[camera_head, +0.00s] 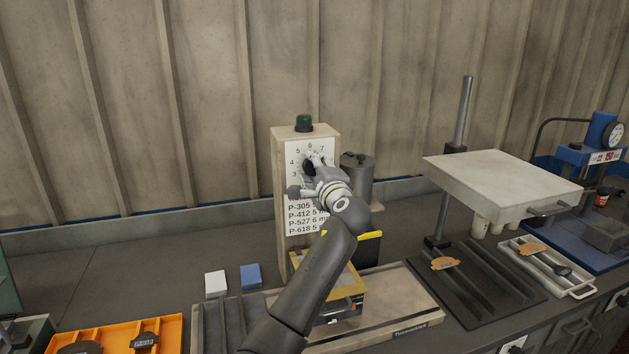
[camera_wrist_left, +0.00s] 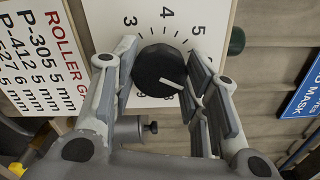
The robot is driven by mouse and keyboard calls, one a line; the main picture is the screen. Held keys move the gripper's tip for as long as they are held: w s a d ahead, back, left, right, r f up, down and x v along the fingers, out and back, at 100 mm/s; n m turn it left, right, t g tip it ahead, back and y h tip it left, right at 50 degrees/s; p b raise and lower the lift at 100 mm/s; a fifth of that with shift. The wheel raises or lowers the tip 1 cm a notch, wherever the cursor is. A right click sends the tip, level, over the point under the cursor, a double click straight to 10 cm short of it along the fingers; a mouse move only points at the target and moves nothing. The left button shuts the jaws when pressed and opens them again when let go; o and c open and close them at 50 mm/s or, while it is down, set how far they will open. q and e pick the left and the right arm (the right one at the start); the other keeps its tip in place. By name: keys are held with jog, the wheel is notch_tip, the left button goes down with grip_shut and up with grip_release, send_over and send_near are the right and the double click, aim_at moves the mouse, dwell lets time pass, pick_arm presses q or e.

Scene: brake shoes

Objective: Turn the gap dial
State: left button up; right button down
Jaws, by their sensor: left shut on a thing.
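The gap dial is a black knob with a white pointer line, on a white numbered face (camera_head: 297,158) of an upright beige panel. In the left wrist view the knob (camera_wrist_left: 160,72) sits between the fingers of my left gripper (camera_wrist_left: 163,75), which is shut on it. Its pointer slants toward the lower right of that picture. In the head view my left gripper (camera_head: 315,168) reaches the dial from the front and hides most of the knob. My right gripper is in neither view.
A green dome (camera_head: 304,123) tops the panel, and a dark cylinder (camera_head: 357,175) stands at its right. Below are a yellow-edged fixture (camera_head: 355,290), white and blue blocks (camera_head: 216,283), and an orange tray (camera_head: 172,325). A raised pale plate (camera_head: 500,172) stands to the right.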

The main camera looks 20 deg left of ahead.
pick_arm(q)
jog(key=n+b, duration=0.3)
jog(key=n, duration=0.1)
jog(key=shift+f+b, duration=0.15)
jog(key=shift+b, duration=0.2)
jog(key=shift+n+b, duration=0.6)
jog(key=shift+n, duration=0.4)
jog(key=o, duration=1)
jog(key=shift+o, duration=0.2)
